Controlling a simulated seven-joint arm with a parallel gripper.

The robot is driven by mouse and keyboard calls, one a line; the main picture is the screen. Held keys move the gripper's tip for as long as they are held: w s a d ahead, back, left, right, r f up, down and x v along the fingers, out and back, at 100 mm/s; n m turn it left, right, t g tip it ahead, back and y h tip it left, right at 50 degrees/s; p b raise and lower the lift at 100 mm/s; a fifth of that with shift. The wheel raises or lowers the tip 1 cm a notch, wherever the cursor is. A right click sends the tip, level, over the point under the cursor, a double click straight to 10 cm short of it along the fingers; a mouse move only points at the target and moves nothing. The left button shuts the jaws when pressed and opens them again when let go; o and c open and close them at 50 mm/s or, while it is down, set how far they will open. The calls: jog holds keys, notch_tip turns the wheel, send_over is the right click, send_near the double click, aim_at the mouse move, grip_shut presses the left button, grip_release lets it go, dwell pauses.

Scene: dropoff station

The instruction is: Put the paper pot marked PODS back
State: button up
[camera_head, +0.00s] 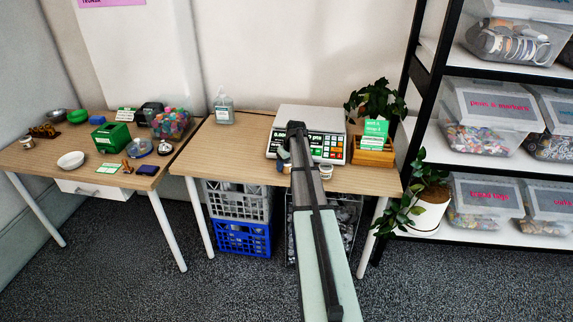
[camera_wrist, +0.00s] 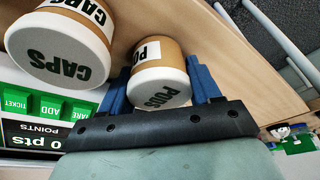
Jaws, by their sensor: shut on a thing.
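The brown paper pot with a white lid marked PODS (camera_wrist: 158,88) is between the two blue fingers of my gripper (camera_wrist: 160,78) in the wrist view. The fingers are shut on its sides. Its lid faces the wrist camera. A wider paper pot marked CAPS (camera_wrist: 58,50) is close by on the left. In the head view my gripper (camera_head: 283,158) is at the front left of the scale (camera_head: 312,118), partly hidden by my arm. I cannot tell whether the held pot touches the table.
The right table (camera_head: 230,150) also bears a pump bottle (camera_head: 223,106) and a wooden box with a green sign (camera_head: 374,155). A small lidded pot (camera_head: 326,172) stands at its front edge. Plants and a shelf of bins are on the right. The table's left part is mostly clear.

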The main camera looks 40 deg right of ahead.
jog(key=shift+f, duration=0.15)
jog(key=o, duration=1.2)
jog(key=v, duration=1.2)
